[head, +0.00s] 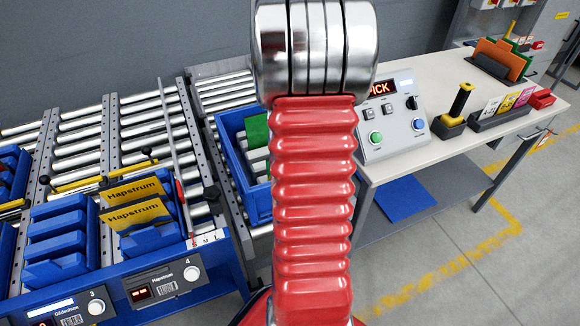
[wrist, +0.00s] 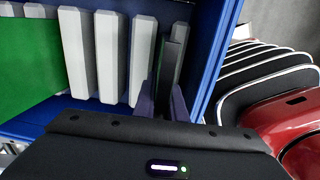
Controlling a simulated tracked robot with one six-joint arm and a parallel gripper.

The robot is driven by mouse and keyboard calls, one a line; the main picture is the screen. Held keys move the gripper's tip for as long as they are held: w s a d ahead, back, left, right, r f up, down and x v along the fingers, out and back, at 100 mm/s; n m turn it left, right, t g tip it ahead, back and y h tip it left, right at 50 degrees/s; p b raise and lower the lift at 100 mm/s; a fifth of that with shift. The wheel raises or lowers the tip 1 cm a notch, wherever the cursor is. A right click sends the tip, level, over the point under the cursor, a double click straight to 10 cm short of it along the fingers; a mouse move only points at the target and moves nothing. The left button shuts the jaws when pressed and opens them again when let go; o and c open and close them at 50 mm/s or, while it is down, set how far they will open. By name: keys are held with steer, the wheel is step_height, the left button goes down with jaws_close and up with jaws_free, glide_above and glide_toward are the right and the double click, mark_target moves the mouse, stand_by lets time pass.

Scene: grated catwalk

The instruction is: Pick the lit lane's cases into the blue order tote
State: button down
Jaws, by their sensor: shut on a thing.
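The blue order tote (head: 261,204) stands left of my red arm, with a green case (head: 257,131) in it. The wrist view shows its blue wall (wrist: 213,62), pale dividers (wrist: 107,60) and the green case (wrist: 30,62) at left. My gripper (wrist: 165,92) is down inside the tote by the right wall, shut on a thin dark case (wrist: 176,48) seen edge-on between its fingers. The case's face and lower end are hidden. In the head view my arm hides the gripper. Two yellow Hapstrum cases (head: 137,214) lean in lane 4, whose display (head: 141,293) glows red.
A PICK console (head: 391,115), a hand stamp (head: 456,108) and a rack of coloured cards (head: 500,112) stand on the bench (head: 430,80) at right. The roller conveyor (head: 80,145) lies at left.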

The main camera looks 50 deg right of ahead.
steer(key=c, duration=1.3)
jaws_free()
steer(key=shift+c, duration=0.2)
steer(key=shift+w, duration=0.1)
steer(key=shift+r, duration=0.1)
steer(key=shift+r, duration=3.9)
